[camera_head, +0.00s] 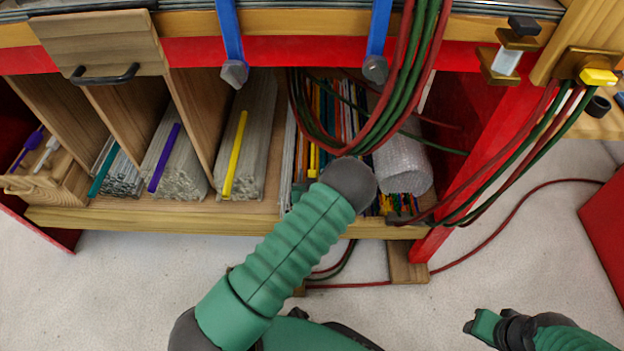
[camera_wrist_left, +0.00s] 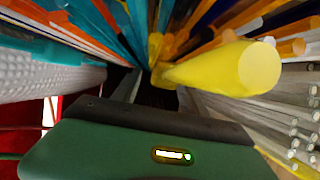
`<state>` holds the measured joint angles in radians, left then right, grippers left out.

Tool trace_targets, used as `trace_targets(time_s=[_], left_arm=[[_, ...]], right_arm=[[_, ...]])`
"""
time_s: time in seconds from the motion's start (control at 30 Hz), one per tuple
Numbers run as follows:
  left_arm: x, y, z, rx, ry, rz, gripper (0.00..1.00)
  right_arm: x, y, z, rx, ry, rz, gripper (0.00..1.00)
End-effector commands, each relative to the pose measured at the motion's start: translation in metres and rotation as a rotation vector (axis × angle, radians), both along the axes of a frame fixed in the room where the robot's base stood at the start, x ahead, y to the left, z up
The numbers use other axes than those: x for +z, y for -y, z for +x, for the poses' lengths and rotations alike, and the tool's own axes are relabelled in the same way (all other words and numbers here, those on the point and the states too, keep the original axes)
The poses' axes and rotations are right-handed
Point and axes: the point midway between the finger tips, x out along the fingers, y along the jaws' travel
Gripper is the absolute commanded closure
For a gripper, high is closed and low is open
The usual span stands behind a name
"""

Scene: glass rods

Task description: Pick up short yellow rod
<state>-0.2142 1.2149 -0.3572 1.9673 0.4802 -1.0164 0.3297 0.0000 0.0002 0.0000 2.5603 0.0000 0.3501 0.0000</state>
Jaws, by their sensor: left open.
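A yellow rod (camera_wrist_left: 258,65) with a round end fills the upper right of the left wrist view, its end pointing toward the camera. In the head view a yellow rod (camera_head: 313,135) stands among coloured rods in the right compartment. I cannot tell if it is the same one. A longer yellow rod (camera_head: 235,155) lies on clear rods in the compartment to its left. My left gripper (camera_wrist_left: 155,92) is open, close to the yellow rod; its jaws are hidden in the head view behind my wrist. My right gripper (camera_head: 480,322) is at the lower right, away from the shelf.
Red and green cables (camera_head: 400,110) hang before the right compartment. A bubble-wrap roll (camera_head: 403,165) lies beside the coloured rods. Wooden dividers (camera_head: 192,115) separate the compartments. Purple (camera_head: 164,158) and teal (camera_head: 104,170) rods lie further left. The floor in front is mostly clear.

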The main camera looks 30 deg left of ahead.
Motion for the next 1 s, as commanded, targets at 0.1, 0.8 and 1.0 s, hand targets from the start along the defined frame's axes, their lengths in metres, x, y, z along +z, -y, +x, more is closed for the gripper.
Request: trace_targets(time_s=[0.1,0.8,1.0], left_arm=[[0.0015,0.0002,0.0001,0.000,0.000,0.000,0.49],[0.0012,0.0006,-0.0003,-0.001,0.000,0.000,1.00],[0.0084,0.0006,-0.0002,-0.001,0.002,-0.001,1.00]], right_arm=[[0.0015,0.0000,0.0002,0.000,0.000,0.000,0.64],[0.0015,0.0000,0.0002,0.000,0.000,0.000,0.64],[0.0070,0.0000,0.0001,0.000,0.000,0.000,0.64]])
